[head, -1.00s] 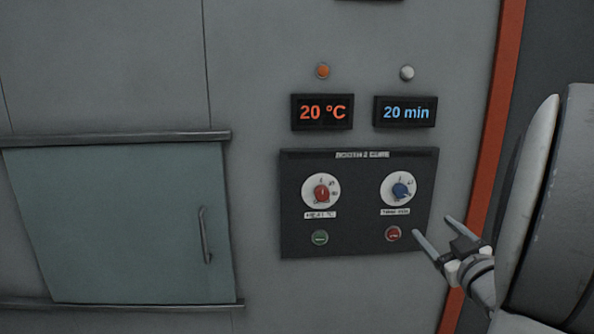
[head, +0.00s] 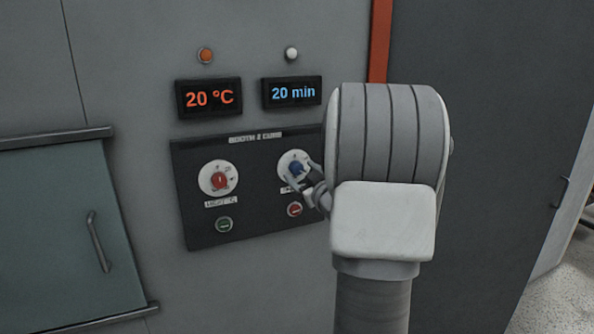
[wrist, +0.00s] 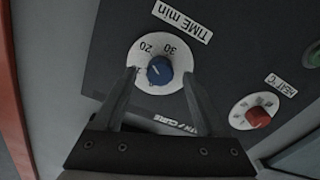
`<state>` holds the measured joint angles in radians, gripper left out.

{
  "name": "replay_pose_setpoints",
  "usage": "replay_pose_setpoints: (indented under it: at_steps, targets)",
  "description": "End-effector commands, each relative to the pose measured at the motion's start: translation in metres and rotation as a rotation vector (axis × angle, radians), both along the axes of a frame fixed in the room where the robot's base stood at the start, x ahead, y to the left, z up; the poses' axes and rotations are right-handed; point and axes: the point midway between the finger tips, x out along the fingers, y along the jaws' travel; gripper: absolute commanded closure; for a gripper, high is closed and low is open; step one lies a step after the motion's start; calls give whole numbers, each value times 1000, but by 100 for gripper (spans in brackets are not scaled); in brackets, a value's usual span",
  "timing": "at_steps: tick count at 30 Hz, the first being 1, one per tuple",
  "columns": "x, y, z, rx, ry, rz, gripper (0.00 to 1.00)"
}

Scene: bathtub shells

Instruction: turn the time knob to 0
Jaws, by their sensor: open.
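The time knob (head: 296,169) is blue on a round white dial, at the upper right of the black control panel. In the wrist view the blue knob (wrist: 160,70) sits on its dial, seen upside down under a "TIME min" label (wrist: 183,20). My gripper (head: 304,178) is open close to the dial. In the wrist view its two fingers (wrist: 159,73) stand on either side of the knob with gaps, apart from it. The blue display (head: 293,93) reads 20 min. My arm hides the panel's right edge.
A red heat knob (head: 219,180) is on the panel's left, with a green button (head: 224,224) below it. A red button (head: 294,210) is below the time dial, near my gripper. An orange display (head: 209,97) reads 20 °C. A hatch door (head: 60,230) is at left.

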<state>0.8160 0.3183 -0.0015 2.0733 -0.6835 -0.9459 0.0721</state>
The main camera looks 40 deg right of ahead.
Motion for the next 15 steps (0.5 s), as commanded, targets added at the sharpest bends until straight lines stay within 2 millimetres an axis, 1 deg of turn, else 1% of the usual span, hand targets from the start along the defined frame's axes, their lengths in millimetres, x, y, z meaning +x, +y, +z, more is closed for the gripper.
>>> replay_pose_setpoints:
  at_steps: [1, 4, 13, 14, 15]
  targets:
    - [5, -1, 0, 1, 0, 1, 26]
    - [11, -3, 0, 0, 1, 0, 26]
    - [14, -4, 0, 0, 1, 0, 26]
    - [14, -4, 0, 0, 1, 0, 28]
    - [14, -4, 0, 0, 1, 0, 35]
